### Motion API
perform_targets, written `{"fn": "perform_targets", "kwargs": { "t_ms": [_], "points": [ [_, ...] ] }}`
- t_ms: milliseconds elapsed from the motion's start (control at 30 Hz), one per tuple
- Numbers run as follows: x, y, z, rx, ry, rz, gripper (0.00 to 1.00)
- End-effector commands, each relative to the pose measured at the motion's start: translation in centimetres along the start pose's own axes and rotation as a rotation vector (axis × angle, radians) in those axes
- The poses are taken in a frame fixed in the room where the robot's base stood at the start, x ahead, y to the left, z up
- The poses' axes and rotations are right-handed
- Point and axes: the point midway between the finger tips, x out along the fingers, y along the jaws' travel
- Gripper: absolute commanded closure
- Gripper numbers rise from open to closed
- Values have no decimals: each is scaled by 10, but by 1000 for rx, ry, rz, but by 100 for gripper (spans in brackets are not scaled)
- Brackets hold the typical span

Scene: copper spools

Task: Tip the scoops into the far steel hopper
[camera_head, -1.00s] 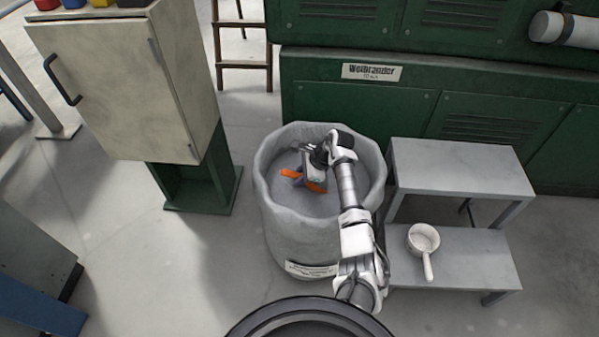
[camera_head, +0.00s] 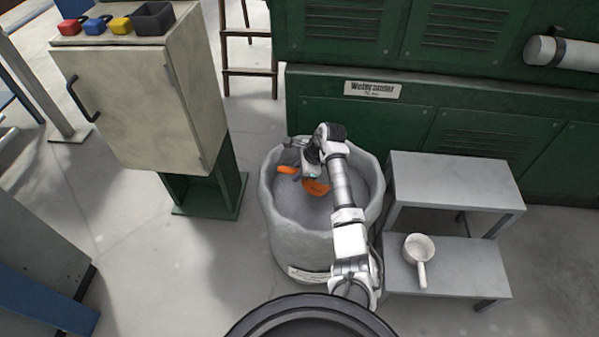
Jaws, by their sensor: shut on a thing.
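An orange scoop (camera_head: 316,187) is in my gripper (camera_head: 304,172), just above or at the grey contents inside a round grey bin (camera_head: 272,215). Its orange handle end (camera_head: 287,169) shows to the left of the gripper. My gripper is shut on it; the fingertips are small and partly hidden by the wrist. I cannot tell whether the scoop holds anything. A white scoop or ladle (camera_head: 418,250) rests on the lower tread of a grey step stool, its handle toward me. I cannot make out a steel hopper in this view.
The grey step stool (camera_head: 455,180) stands right of the bin. Green machinery (camera_head: 400,125) stands behind. Floor lies clear left of the bin.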

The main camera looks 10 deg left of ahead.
Motion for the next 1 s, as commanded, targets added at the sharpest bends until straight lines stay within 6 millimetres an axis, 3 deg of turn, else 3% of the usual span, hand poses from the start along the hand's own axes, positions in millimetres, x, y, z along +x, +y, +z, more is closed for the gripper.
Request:
{"fn": "perform_targets", "kwargs": {
  "t_ms": [500,1000],
  "points": [
    [-40,-9,32,-35,161,-3,100],
    [-51,-11,45,-61,295,-3,100]
  ]
}}
